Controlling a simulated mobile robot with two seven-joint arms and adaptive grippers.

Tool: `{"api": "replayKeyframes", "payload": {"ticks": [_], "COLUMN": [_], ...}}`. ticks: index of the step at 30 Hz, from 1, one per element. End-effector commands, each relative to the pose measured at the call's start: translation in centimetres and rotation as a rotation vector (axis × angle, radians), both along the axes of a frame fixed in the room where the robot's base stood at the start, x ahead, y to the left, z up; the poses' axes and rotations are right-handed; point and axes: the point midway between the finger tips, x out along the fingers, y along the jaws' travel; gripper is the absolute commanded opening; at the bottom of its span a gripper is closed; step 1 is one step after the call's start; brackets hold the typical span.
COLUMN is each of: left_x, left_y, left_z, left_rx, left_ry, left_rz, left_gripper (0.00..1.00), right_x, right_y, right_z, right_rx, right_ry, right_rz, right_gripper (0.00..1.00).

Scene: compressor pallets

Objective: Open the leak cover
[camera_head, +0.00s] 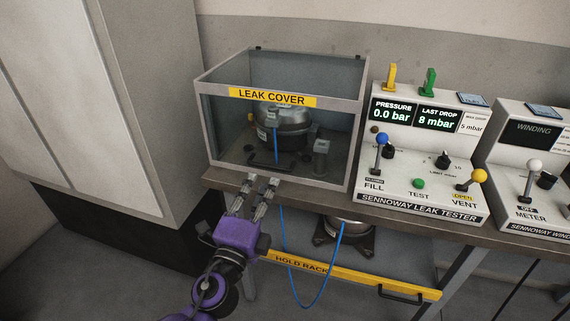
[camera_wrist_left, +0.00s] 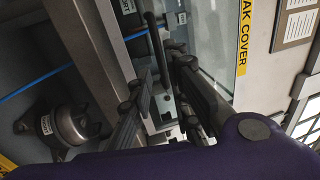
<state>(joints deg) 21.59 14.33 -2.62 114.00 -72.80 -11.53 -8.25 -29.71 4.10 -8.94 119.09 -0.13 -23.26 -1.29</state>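The leak cover (camera_head: 272,99) is a clear box with a grey frame and a yellow label, standing closed on the bench over a dark compressor (camera_head: 285,128). A dark bar handle (camera_head: 270,165) runs along its lower front; it also shows in the left wrist view (camera_wrist_left: 154,38). My left gripper (camera_head: 262,181) is just in front of and below the handle, its two fingers apart. In the left wrist view the handle lies in line with the gap between the fingers (camera_wrist_left: 158,76); I cannot tell whether they touch it. My right gripper is not in view.
The leak tester (camera_head: 420,207) with levers and displays stands right of the cover, and the winding tester (camera_head: 535,180) beyond it. Below the bench are the yellow-fronted hold rack (camera_head: 350,280) and another compressor (camera_head: 342,229). A blue hose (camera_head: 318,295) hangs below the bench near my left arm.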

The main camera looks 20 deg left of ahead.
Motion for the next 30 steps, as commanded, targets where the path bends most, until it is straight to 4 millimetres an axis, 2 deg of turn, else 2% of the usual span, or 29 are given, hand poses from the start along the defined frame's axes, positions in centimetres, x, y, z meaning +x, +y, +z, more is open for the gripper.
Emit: {"api": "replayKeyframes", "payload": {"ticks": [6,13,24,28,30], "left_x": [3.4,6.3,7.0,7.0,7.0], "left_y": [-0.2,-0.2,-0.2,-0.2,-0.2], "left_z": [1.0,1.4,1.4,1.4,1.4], "left_rx": [-0.001,-0.002,-0.004,-0.004,-0.004], "left_ry": [-0.004,0.0,0.001,0.001,0.001], "left_rz": [0.0,0.001,0.001,0.001,0.001], "left_gripper": [0.17,0.17,0.17,0.01,0.0], "right_x": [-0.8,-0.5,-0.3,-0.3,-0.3], "right_y": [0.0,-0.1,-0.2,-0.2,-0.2], "right_z": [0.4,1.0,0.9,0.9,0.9], "right_rx": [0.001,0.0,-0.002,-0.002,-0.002], "right_ry": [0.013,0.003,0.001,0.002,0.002], "right_rz": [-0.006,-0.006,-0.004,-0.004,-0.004], "right_gripper": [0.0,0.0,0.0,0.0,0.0]}}
